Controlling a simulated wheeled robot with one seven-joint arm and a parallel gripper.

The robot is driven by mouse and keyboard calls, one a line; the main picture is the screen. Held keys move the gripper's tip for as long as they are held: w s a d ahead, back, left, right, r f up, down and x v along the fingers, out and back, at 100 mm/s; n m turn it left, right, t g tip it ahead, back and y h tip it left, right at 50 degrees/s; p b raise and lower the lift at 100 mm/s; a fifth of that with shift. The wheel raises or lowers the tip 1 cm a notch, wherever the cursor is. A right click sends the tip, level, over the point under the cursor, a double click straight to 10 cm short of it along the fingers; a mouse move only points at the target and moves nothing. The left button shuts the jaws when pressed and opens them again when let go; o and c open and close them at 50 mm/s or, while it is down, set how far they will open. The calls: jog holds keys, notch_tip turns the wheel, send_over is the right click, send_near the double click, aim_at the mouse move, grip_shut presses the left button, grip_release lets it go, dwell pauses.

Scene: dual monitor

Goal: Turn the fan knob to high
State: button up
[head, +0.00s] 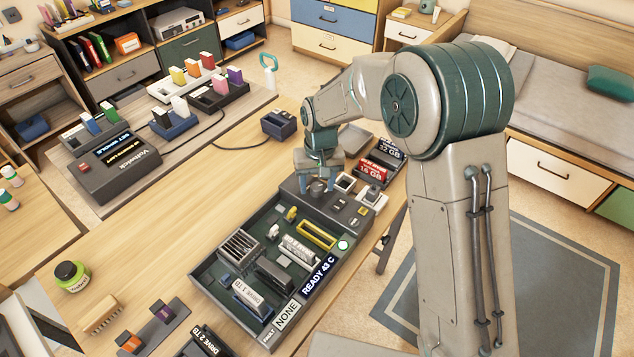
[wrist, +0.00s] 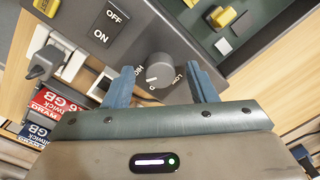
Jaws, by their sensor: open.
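The fan knob (wrist: 162,66) is a round grey dial on a dark panel (wrist: 190,48), centred in the wrist view. A small white mark shows on its lower left side. Lettering beside the knob is partly hidden, so I cannot read its setting. My gripper (wrist: 160,70) is open, with one blue finger on each side of the knob and a visible gap to it in the picture. I cannot tell whether the fingertips reach down to its depth. In the head view my gripper (head: 318,185) is over the far end of the open computer case (head: 207,283) and hides the knob.
An OFF/ON switch panel (wrist: 112,22) lies left of the knob.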

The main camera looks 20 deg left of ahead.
aim_at(319, 185)
notch_tip(319, 185, up, 14)
jog(key=shift+d+f, duration=0.2)
jog(key=shift+d, duration=0.1)
jog(key=shift+w, duration=0.1)
dwell(0.3)
